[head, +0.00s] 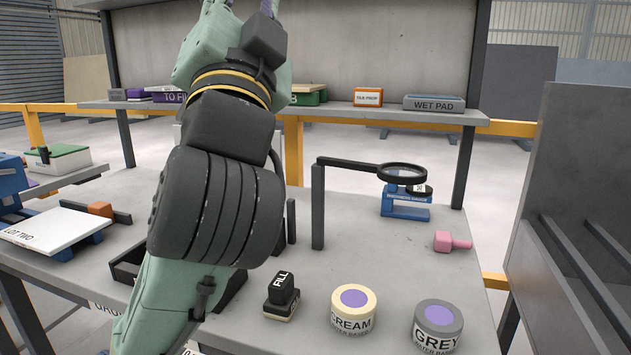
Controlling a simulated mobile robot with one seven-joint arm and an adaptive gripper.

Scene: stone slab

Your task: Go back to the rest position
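My arm crosses the left-centre of the head view, from the bottom edge to the top edge. Its green links and black ribbed joint stand in front of the grey bench (395,260) and hide part of it. My gripper does not show in this view, so I cannot see its fingers or whether it holds anything.
On the bench are a cream tub (353,310), a grey tub (437,327), a black FILL block (282,295), a magnifier on a post (402,173), a blue stand (405,208) and a pink piece (452,241). A shelf (335,114) runs behind; a grey rack (580,200) stands right.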

